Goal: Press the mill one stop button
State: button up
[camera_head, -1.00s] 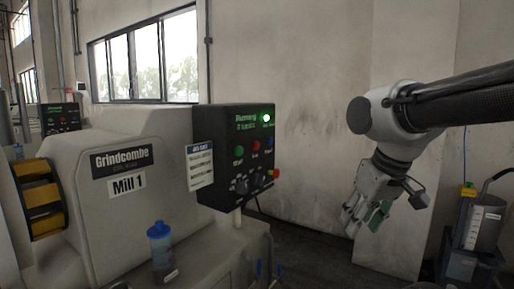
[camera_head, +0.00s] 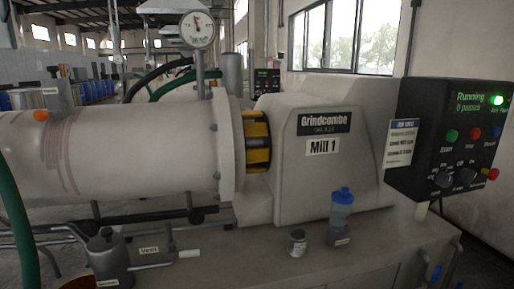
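The Mill 1 housing (camera_head: 310,180) stands in the middle of the head view with a "Grindcombe" plate and a "Mill 1" label. Its black control panel (camera_head: 418,118) is at the right edge. The panel display reads "Running" beside a lit green lamp (camera_head: 497,100). Below are a green button (camera_head: 452,135), a red button (camera_head: 474,132) with a small label that looks like "Stop", and a blue button (camera_head: 495,132). Dark knobs sit lower, with a red knob (camera_head: 492,174) on a yellow base at the lower right. My gripper is out of view.
A blue-capped bottle (camera_head: 342,210) and a small tin (camera_head: 297,243) stand on the mill's base ledge. A large pale cylinder (camera_head: 120,150), a gauge (camera_head: 198,30) and a green hose (camera_head: 15,220) fill the left. A job sheet (camera_head: 402,142) hangs on the panel's left.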

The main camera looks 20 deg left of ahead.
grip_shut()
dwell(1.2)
